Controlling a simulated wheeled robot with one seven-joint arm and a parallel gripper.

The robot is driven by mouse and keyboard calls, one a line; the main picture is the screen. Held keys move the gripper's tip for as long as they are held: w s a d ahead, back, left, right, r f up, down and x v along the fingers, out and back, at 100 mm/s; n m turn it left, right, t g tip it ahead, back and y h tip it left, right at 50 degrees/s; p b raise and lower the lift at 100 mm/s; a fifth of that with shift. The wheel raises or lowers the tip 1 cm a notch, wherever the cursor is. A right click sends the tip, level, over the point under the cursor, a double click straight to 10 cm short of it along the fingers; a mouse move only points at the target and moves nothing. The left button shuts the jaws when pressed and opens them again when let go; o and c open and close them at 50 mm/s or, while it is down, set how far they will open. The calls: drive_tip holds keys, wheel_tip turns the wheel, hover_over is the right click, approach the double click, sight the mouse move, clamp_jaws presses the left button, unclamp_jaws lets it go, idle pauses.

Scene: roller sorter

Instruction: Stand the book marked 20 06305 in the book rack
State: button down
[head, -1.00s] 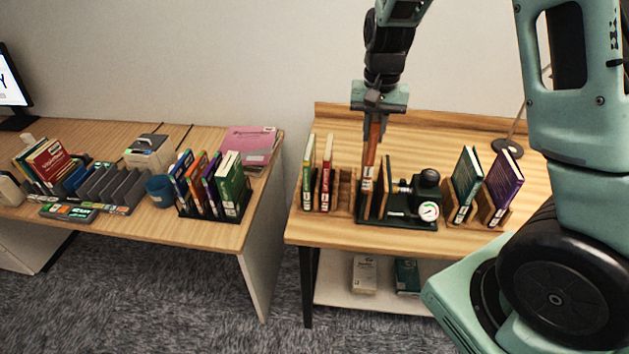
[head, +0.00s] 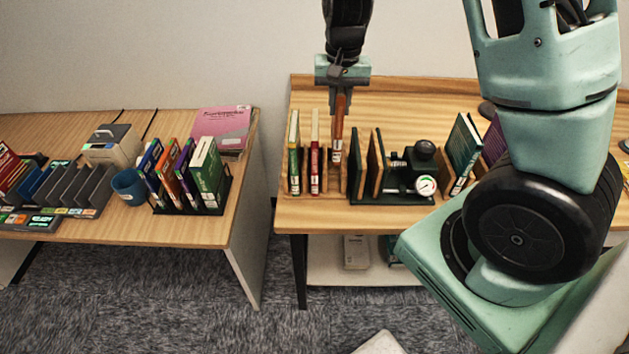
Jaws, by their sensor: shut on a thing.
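My gripper (head: 341,92) is shut on the top of an upright orange-brown book (head: 338,128). The book has a white spine label near its bottom, too small to read here. It hangs at the right end of the wooden book rack (head: 325,188). A green book (head: 293,155) and a red book (head: 314,152) stand in that rack to its left. I cannot tell whether the held book's lower end is in a slot or above and behind it.
A dark press with a gauge (head: 426,186) stands close on the right. Beyond it is a dark green book (head: 462,148) in a holder. A black rack of books (head: 222,202) is on the left table. Bare wood (head: 400,92) lies behind the press.

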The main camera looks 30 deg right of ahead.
sight(337, 144)
wheel_tip(337, 144, down, 12)
drive_tip(key=shift+r+p, duration=0.1)
drive_tip(key=shift+p, duration=0.9)
drive_tip(key=shift+f, duration=0.25)
drive_tip(key=c, duration=1.3)
unclamp_jaws()
drive_tip(key=shift+r, duration=0.15)
